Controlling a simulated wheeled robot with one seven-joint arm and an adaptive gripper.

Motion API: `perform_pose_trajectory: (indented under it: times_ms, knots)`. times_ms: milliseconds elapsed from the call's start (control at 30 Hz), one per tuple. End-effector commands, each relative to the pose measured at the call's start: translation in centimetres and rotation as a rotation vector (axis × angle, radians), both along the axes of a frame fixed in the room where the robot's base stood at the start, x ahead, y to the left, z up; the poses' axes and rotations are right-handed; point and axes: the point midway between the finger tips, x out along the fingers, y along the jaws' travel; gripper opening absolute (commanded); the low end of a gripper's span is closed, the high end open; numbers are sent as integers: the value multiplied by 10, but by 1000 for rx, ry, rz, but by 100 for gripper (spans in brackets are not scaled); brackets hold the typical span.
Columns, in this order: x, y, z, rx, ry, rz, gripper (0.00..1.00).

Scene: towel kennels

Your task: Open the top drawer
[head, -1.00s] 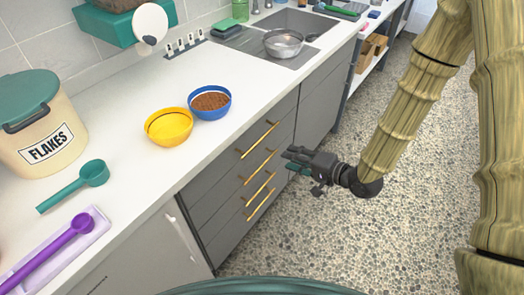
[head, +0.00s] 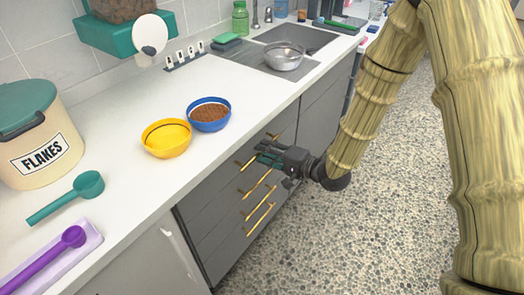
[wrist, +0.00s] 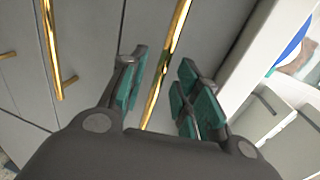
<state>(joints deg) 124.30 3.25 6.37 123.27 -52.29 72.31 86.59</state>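The top drawer (head: 222,182) is shut, its grey front flush under the white counter edge. Its gold bar handle (head: 243,165) is partly hidden by my gripper (head: 264,153) in the head view. In the wrist view, the handle (wrist: 167,62) runs lengthwise between the two teal-padded fingers of my gripper (wrist: 163,72). The fingers are spread, with a visible gap on each side of the bar, so my gripper is open and not clamped on it.
Lower drawers with gold handles (head: 258,184) sit below. The white countertop (head: 110,130) overhangs above, holding a yellow bowl (head: 166,139) and a blue bowl (head: 209,115) near its edge. The speckled floor (head: 350,230) in front of the drawers is clear.

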Motion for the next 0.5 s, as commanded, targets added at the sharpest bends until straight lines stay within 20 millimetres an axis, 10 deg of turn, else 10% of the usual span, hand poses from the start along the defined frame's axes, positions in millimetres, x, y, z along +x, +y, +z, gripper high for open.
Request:
perform_pose_trajectory:
  times_ms: [500]
  knots:
    - [10,15,-4,0,0,0,32]
